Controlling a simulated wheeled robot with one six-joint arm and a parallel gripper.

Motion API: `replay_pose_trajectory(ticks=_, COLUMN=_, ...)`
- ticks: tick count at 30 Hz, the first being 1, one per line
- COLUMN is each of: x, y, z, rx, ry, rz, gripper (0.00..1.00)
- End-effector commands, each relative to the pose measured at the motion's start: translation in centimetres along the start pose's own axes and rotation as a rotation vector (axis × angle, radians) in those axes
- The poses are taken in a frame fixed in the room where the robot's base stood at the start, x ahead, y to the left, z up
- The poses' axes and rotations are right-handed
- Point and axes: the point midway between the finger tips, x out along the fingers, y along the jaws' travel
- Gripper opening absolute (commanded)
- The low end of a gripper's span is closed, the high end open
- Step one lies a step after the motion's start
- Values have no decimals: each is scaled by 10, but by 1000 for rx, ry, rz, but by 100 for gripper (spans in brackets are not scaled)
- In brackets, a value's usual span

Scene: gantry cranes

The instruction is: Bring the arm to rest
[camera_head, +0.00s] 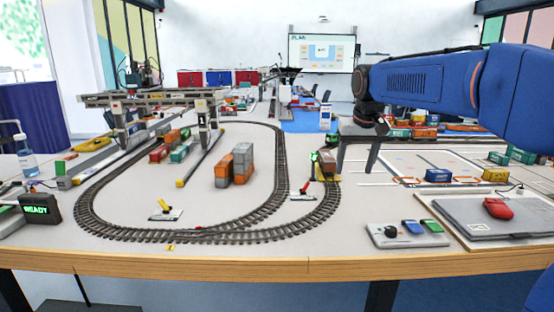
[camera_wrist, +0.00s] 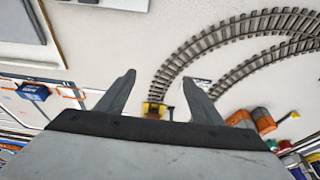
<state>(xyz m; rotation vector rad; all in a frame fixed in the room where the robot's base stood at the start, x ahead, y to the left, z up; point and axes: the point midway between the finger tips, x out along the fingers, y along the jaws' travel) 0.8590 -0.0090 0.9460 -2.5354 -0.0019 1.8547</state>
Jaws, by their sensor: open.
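My blue arm (camera_head: 430,82) reaches in from the right edge of the head view, held above the right part of the table. My gripper (camera_head: 357,150) points down at its end, with its fingers apart. In the wrist view my gripper (camera_wrist: 165,92) is open, and nothing is between its two fingers. The fingers hang over the pale table top near the right curve of the track. How high the fingertips are above the table I cannot tell exactly.
An oval train track (camera_head: 180,236) fills the table's middle, with grey and orange containers (camera_head: 243,160) inside it. A model gantry crane (camera_head: 150,98) stands at left.

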Motion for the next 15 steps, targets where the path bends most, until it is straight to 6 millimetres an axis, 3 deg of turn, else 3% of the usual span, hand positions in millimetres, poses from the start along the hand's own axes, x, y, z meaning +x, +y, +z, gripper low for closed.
replay_pose_trajectory(ticks=8, x=-9, y=11, z=43, rx=-1, ry=12, rz=-1, gripper=61)
replay_pose_trajectory(ticks=11, x=-12, y=17, z=66, rx=0, ry=19, rz=-2, gripper=61)
replay_pose_trajectory(ticks=15, x=-14, y=27, z=111, rx=0, ry=30, rz=-2, gripper=61)
